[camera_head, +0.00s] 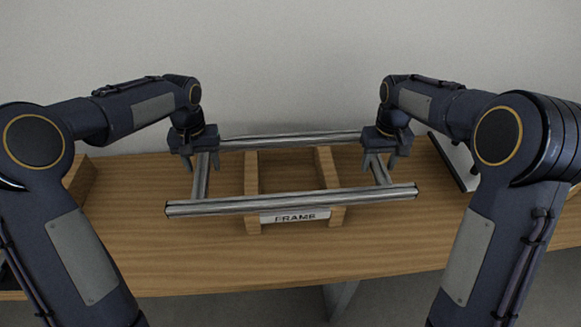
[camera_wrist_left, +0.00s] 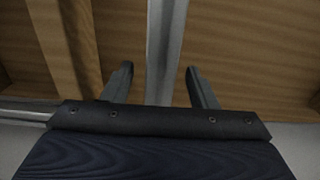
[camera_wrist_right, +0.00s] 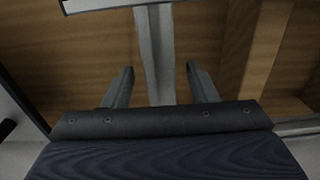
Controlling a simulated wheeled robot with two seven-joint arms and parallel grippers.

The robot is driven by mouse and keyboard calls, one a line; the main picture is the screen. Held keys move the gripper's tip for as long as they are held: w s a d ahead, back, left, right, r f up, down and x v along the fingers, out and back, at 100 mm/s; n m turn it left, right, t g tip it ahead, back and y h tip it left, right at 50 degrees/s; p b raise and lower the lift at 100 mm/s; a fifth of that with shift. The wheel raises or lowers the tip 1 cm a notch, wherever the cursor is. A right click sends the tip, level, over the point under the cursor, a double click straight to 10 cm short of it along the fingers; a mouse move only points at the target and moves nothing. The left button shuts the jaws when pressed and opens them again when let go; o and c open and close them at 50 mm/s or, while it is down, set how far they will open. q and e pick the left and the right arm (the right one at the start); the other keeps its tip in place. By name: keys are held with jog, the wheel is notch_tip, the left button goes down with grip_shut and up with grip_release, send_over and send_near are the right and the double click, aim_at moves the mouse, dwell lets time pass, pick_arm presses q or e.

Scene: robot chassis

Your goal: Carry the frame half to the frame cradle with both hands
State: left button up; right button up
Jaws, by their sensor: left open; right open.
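The frame half (camera_head: 290,202) is a rectangle of silvery metal bars lying across the wooden frame cradle (camera_head: 251,180), which bears a "FRAME" label (camera_head: 295,216). The bars reach past the cradle on both sides. My left gripper (camera_head: 200,160) is open above the left side bar; in the left wrist view that bar (camera_wrist_left: 166,50) runs between the two fingers. My right gripper (camera_head: 380,163) is open over the right side bar; in the right wrist view that bar (camera_wrist_right: 155,55) lies between the fingers. I cannot tell whether any finger touches a bar.
The wooden table (camera_head: 390,240) is clear in front of the cradle. A dark-edged, light panel (camera_head: 455,160) stands at the right, partly behind my right arm. A wooden piece (camera_head: 80,180) shows at the left behind my left arm. A grey wall rises behind the table.

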pick_arm(q)
grip_shut()
pick_arm(e)
grip_shut()
pick_arm(q)
jog(key=shift+w+r, duration=0.1)
jog(key=shift+r, duration=0.05)
pick_arm(e)
jog(key=shift+w+r, duration=0.1)
dwell(0.9)
